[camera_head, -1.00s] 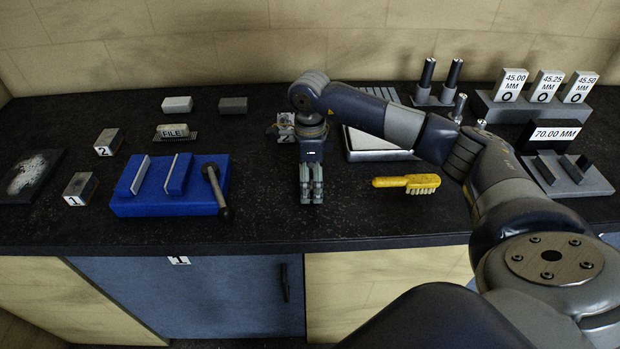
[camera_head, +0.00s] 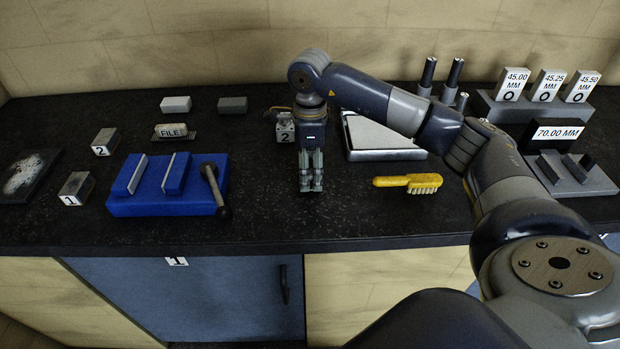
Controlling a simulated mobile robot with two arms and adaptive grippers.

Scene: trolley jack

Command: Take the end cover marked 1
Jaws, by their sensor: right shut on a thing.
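My right gripper (camera_head: 311,184) points down over the front middle of the bench, its fingers close together. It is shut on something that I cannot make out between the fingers. A small metal block marked 1 (camera_head: 76,189) sits at the left of the bench, well away from the gripper. A block marked 2 (camera_head: 105,142) stands behind it. Another grey part marked 2 (camera_head: 286,133) is just behind and left of my right gripper, partly hidden. I cannot tell which of these parts are end covers. My left gripper is out of view.
A blue vise-like fixture (camera_head: 150,206) with a handle lies left of the gripper. A yellow brush (camera_head: 408,182) lies to the right. A grey plate (camera_head: 384,152) is behind my arm. Gauge blocks marked 45.00 (camera_head: 511,84) and others stand at back right.

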